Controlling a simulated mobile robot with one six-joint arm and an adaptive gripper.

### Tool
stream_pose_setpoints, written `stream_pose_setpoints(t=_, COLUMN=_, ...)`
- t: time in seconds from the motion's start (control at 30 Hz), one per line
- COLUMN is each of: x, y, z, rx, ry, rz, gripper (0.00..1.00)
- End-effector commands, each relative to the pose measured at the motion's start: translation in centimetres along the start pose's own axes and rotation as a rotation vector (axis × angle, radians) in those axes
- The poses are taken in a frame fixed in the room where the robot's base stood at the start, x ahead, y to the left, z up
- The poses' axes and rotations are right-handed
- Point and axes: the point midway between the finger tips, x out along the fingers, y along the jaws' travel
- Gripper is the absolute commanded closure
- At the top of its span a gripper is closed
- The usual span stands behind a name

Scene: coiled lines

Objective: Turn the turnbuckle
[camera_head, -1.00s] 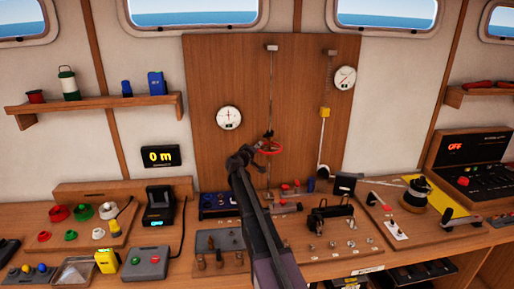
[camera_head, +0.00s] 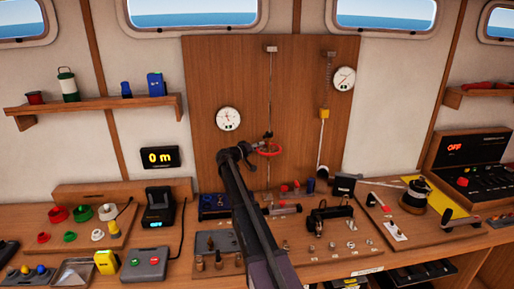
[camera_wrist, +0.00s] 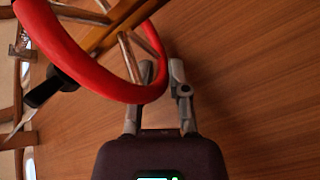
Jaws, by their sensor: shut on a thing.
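The turnbuckle has a red ring handle (camera_head: 274,152) on a vertical wire in front of the upright wooden panel. In the wrist view the red ring (camera_wrist: 75,62) fills the upper left, with metal spokes inside it. My gripper (camera_head: 264,142) is at the ring's far left side in the head view. In the wrist view my gripper (camera_wrist: 160,68) has its fingers at the ring's edge and is shut on the turnbuckle's handle. The exact contact is partly hidden behind the ring.
A round dial (camera_head: 228,119) is on the panel left of the wire, and another dial (camera_head: 344,78) is at upper right. A yellow block (camera_head: 324,113) hangs on a second line to the right. The bench below is crowded with fittings. The panel between is clear.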

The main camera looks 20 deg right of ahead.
Motion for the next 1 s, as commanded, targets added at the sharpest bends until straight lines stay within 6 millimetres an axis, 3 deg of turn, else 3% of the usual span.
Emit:
stream_pose_setpoints(t=0.7, x=0.67, y=-0.18, z=-0.02, rx=0.003, ry=-0.095, rz=0.058, gripper=1.00)
stream_pose_setpoints(t=0.73, x=0.67, y=-0.18, z=-0.02, rx=0.003, ry=-0.095, rz=0.059, gripper=0.70)
stream_pose_setpoints(t=0.8, x=0.68, y=-0.16, z=-0.01, rx=0.002, ry=-0.095, rz=0.059, gripper=0.49)
stream_pose_setpoints(t=1.0, x=0.70, y=-0.12, z=-0.05, rx=0.001, ry=-0.094, rz=0.060, gripper=0.49)
